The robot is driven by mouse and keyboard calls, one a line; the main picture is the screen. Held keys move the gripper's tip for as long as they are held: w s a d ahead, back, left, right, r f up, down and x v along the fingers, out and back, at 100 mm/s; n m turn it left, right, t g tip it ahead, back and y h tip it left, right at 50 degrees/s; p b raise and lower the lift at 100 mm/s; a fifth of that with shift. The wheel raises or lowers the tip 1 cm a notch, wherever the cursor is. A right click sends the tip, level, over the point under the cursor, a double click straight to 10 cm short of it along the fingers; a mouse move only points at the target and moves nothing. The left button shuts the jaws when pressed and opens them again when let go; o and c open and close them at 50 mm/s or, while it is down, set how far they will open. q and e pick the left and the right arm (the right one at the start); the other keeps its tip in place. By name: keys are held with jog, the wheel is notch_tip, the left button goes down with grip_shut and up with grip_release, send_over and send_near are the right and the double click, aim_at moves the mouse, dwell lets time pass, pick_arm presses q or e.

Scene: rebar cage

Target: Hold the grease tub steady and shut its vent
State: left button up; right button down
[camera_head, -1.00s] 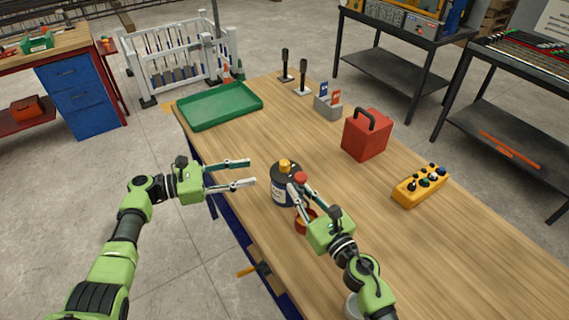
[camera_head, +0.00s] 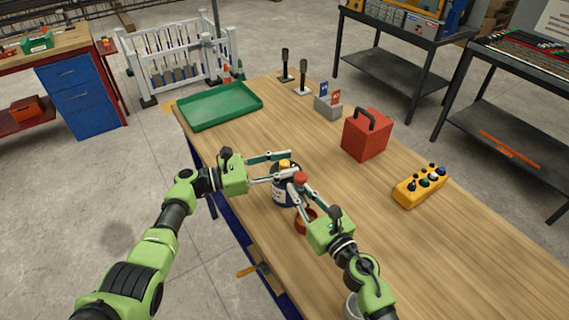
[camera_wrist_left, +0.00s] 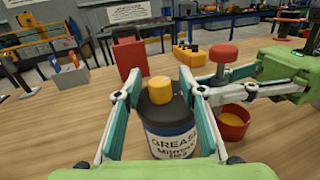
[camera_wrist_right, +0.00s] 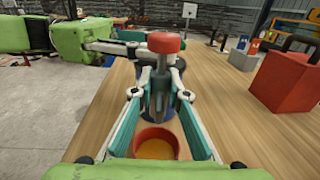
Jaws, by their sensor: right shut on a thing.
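The grease tub (camera_head: 284,192) is a dark jar with a pale label and a yellow cap (camera_wrist_left: 160,91) on top. It stands upright near the table's left edge. My left gripper (camera_head: 293,164) is open around the tub's upper part. In the left wrist view the tub (camera_wrist_left: 171,140) shows between its spread fingers, with gaps visible beside the cap. My right gripper (camera_wrist_right: 160,85) is shut on a grey-stemmed piece with a red knob (camera_wrist_right: 163,42), held upright just beside the tub. In the right wrist view this piece and the fingers mostly hide the tub. I cannot make out the vent's state.
A red cup (camera_wrist_right: 157,140) with orange inside stands on the table below my right gripper. A red canister (camera_head: 366,136), a yellow box with knobs (camera_head: 420,186), a grey card holder (camera_head: 328,107) and a green tray (camera_head: 220,105) stand farther off. The middle of the table is clear.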

pick_arm(q)
jog(key=shift+d, duration=0.1)
grip_shut()
jog(key=shift+f+n+t, duration=0.1)
jog(key=shift+n+t, duration=0.2)
jog(key=shift+t, duration=0.3)
jog(key=shift+s+d+n+t+y, duration=0.1)
jog(key=shift+n+t+y, duration=0.95)
jog(key=shift+t, duration=0.55)
jog(key=shift+n+t+y, duration=2.15)
jog(key=shift+n+t, duration=0.1)
jog(key=shift+t, duration=0.15)
jog(key=shift+t+y, duration=0.3)
jog(key=shift+y, duration=0.1)
